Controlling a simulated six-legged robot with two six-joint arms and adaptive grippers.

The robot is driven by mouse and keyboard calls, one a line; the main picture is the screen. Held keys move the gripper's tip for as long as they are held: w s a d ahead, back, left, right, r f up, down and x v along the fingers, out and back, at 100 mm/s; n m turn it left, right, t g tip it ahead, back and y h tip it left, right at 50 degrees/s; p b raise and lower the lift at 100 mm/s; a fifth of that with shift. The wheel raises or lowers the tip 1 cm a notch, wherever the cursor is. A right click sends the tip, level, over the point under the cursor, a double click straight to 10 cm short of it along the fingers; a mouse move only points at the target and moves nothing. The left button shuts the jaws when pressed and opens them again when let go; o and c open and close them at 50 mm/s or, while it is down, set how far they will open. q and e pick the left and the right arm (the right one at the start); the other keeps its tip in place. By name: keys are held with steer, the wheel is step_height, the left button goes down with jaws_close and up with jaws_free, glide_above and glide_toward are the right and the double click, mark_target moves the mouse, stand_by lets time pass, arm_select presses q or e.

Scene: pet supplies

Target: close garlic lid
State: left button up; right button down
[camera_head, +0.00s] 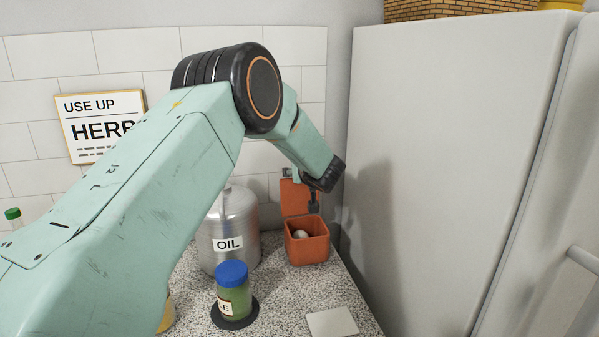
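The garlic box (307,249) is a small orange-brown container on the counter, against the fridge side. Its lid (294,199) stands open, upright at the back. A pale round bulb, likely garlic (301,234), shows inside the box. My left arm reaches in from the left, and its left gripper (301,190) hangs at the raised lid, with one dark finger in front of it. The gripper is small and partly hidden by my wrist, so I cannot tell whether it is open or touches the lid. My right gripper is not in view.
A metal OIL canister (228,244) stands left of the box. A blue-capped green jar (233,291) stands on a dark round coaster in front. A pale flat square (332,322) lies at the counter's front. The fridge (430,150) walls off the right side.

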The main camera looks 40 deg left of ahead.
arm_select(q)
steer(key=shift+w+f, duration=0.2)
steer(key=shift+w, duration=0.1)
steer(key=c, duration=0.4)
steer(key=shift+s+r, duration=0.1)
steer(key=shift+s, duration=0.05)
steer(key=c, duration=0.5)
jaws_close()
steer(key=shift+r, duration=0.1)
